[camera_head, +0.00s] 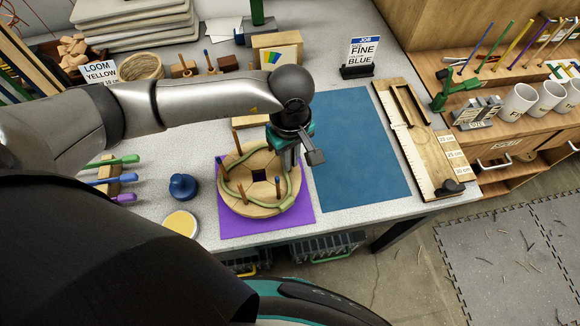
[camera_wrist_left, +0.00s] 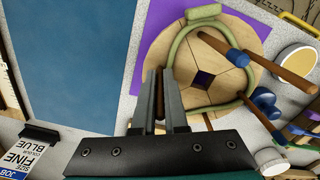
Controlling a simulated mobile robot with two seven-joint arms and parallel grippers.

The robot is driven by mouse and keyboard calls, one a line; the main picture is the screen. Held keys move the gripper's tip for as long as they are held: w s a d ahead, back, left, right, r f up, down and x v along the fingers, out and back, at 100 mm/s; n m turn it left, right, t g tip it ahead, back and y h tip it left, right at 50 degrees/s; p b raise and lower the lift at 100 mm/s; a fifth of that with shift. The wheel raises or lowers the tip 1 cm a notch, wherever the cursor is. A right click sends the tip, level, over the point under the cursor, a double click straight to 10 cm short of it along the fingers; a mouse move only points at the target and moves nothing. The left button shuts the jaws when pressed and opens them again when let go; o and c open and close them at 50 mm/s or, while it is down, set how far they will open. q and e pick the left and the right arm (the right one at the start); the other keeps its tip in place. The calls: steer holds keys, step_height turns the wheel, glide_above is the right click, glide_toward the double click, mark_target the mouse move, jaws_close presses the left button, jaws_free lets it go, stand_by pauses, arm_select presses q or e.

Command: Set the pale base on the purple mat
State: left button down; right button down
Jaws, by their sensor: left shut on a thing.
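The pale round wooden base (camera_head: 262,205) is over the purple mat (camera_head: 225,229), covering most of its middle; whether it touches the mat is hard to tell. It has a dark square centre hole and several upright brown stakes, some blue-tipped. A green cane (camera_head: 284,201) loops around among the stakes. In the left wrist view the base (camera_wrist_left: 220,62) fills the upper right, with the purple mat (camera_wrist_left: 146,45) beside it. My left gripper (camera_head: 289,167) points down at the base's far right edge. Its fingers (camera_wrist_left: 160,80) are shut on a brown stake of the base.
A blue mat (camera_head: 355,150) lies right of the purple one. A dark blue knobbed object (camera_head: 183,186) and a pale yellow round pot (camera_head: 181,223) stand left of the base. A wooden ruler board (camera_head: 420,145) lies at the right. The table's front edge is close.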

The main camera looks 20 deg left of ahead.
arm_select(q)
steer(key=shift+f, duration=2.2)
steer(key=shift+f+b, duration=0.2)
steer(key=shift+b, duration=0.25)
steer(key=c, duration=1)
jaws_free()
steer(key=shift+o, duration=0.2)
steer(key=shift+r, duration=0.15)
steer(key=shift+r+p, duration=0.3)
step_height(320, 180, up, 12)
steer(key=shift+f, duration=0.25)
